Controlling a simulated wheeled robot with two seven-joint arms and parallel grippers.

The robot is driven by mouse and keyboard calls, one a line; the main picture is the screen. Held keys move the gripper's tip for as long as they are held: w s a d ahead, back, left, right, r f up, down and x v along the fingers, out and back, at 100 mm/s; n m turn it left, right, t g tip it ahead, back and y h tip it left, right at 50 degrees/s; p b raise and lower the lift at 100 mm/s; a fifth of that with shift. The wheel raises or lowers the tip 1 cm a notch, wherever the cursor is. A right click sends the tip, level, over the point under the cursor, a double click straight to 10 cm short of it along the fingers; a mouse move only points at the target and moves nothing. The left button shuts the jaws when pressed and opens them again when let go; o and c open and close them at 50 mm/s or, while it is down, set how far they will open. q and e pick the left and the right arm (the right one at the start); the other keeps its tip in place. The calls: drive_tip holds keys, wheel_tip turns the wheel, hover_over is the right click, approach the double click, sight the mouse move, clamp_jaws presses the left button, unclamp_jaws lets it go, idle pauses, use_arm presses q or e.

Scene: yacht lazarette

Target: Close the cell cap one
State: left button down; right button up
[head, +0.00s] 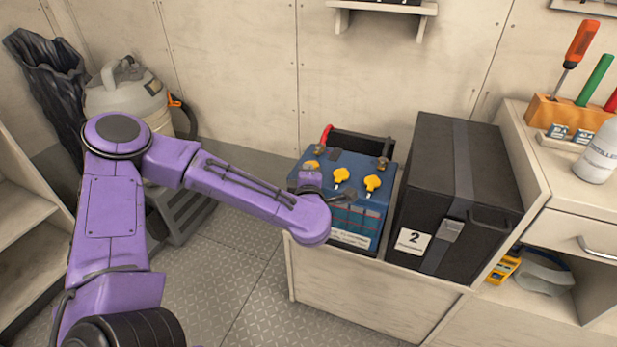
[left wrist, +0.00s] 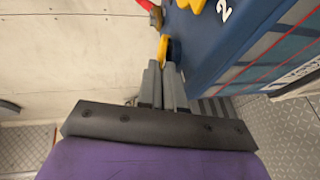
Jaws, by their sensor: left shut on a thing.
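The blue battery (head: 372,212) stands in an open bin with yellow cell caps in a row on its top. The leftmost cap, cell cap one (head: 311,165), is partly hidden by my left gripper; the middle cap (head: 340,176) and right cap (head: 372,183) show clear of it. In the left wrist view, my left gripper (left wrist: 165,68) has its grey fingers close together at the battery's edge, shut on the yellow cap one (left wrist: 165,47). The fingers hide part of that cap. My right gripper is not in view.
A black box (head: 455,190) marked 2 stands right of the battery. The wooden bin wall (head: 360,290) rises in front. A counter with tools and a white bottle (head: 599,155) is at the right. A grey vacuum (head: 127,92) stands back left. Open floor lies in front.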

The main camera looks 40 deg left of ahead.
use_arm(q)
drive_tip(key=shift+f+n+t+y+b, duration=0.3)
drive_tip(key=shift+t+b, duration=0.1)
drive_tip(key=shift+b, duration=0.2)
drive_tip(key=c, duration=1.3)
unclamp_jaws()
drive_tip(key=shift+a, duration=0.1)
drive_tip(key=shift+s, duration=0.1)
drive_tip(key=shift+f, duration=0.2)
